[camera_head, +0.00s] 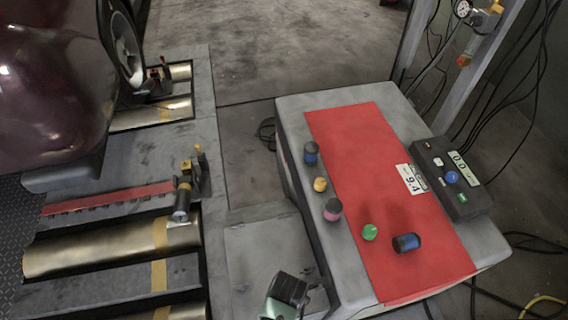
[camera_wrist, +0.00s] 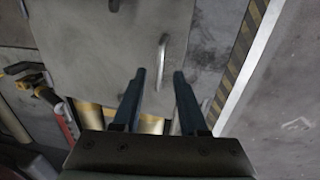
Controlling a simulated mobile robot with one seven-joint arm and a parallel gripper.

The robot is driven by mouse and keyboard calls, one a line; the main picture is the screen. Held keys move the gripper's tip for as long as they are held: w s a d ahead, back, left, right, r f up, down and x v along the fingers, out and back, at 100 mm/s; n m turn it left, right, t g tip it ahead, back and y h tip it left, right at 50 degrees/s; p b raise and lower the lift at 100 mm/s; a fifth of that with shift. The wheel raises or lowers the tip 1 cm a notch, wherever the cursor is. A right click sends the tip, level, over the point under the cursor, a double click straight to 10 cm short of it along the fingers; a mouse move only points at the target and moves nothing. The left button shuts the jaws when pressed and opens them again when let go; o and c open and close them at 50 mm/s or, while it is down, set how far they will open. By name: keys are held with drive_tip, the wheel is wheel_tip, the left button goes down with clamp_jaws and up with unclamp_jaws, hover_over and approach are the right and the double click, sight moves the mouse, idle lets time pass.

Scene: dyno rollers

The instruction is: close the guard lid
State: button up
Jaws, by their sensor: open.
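In the wrist view a grey flat panel with a metal bar handle, which looks like the guard lid (camera_wrist: 95,50), fills the top middle. Its handle (camera_wrist: 162,58) stands upright in the picture, just beyond my fingertips. My gripper (camera_wrist: 160,77) is open and empty, with its two dark fingers apart and pointing at the handle. The handle lies between the lines of the fingers, and I see no contact. In the head view part of my arm (camera_head: 288,292) shows at the bottom, over a grey flat surface (camera_head: 262,250); whether this is the lid I cannot tell.
Brass-coloured rollers (camera_head: 110,246) lie at left, near the dark red car (camera_head: 50,80). A grey table with a red mat (camera_head: 385,180) stands at right, bearing several small cylinders and a control box (camera_head: 450,178). A yellow-black striped edge (camera_wrist: 240,50) runs right of the panel.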

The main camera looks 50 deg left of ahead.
drive_tip(key=shift+a+f+b, duration=0.15)
drive_tip(key=shift+f+b, duration=0.25)
drive_tip(key=shift+f, duration=0.85)
clamp_jaws()
idle(0.5)
